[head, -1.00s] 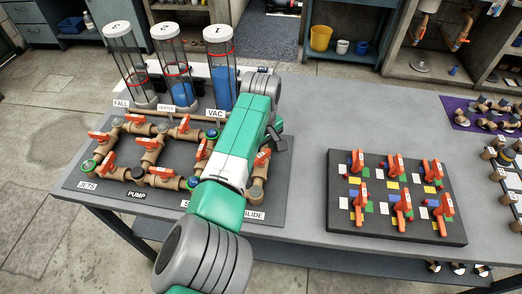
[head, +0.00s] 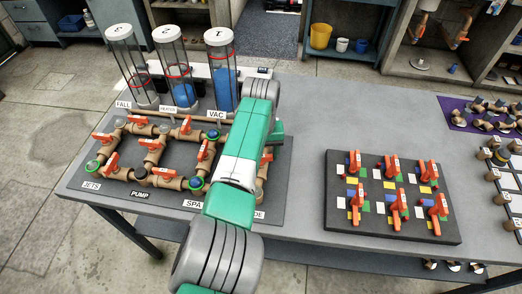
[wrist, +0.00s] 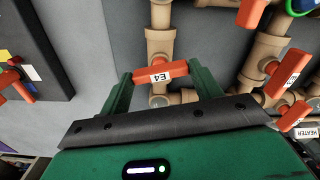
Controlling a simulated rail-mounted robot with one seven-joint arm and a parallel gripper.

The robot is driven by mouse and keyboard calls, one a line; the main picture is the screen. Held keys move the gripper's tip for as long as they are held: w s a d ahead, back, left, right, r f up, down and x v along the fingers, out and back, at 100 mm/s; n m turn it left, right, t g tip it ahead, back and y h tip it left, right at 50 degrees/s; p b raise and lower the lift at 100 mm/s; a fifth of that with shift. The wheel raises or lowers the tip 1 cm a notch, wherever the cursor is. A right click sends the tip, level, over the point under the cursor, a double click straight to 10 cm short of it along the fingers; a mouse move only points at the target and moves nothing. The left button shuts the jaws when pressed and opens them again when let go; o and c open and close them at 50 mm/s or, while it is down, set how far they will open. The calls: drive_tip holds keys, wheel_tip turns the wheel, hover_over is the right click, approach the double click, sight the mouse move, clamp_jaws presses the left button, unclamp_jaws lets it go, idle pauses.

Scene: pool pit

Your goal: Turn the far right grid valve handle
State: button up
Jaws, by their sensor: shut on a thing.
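The orange valve handle labelled E4 (wrist: 160,73) lies between the two green fingers of my gripper (wrist: 163,78) in the wrist view. A finger is at each end of it, and the gripper is shut on it. The handle lies crosswise over a tan pipe (wrist: 160,45). In the head view my arm covers most of this right end of the pipe grid.
Another orange handle, E3 (wrist: 284,74), sits close by on the grid. The dark valve board (head: 75,193) carries several other handles. Clear cylinders (head: 222,72) stand behind it. A second board (head: 340,232) with orange handles lies to the right, with bare grey table (head: 305,130) between.

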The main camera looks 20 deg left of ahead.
drive_tip(key=shift+m, duration=1.5)
drive_tip(key=o, duration=1)
wheel_tip(320, 180, up, 8)
drive_tip(key=p, duration=0.2)
drive_tip(key=shift+p, duration=0.35)
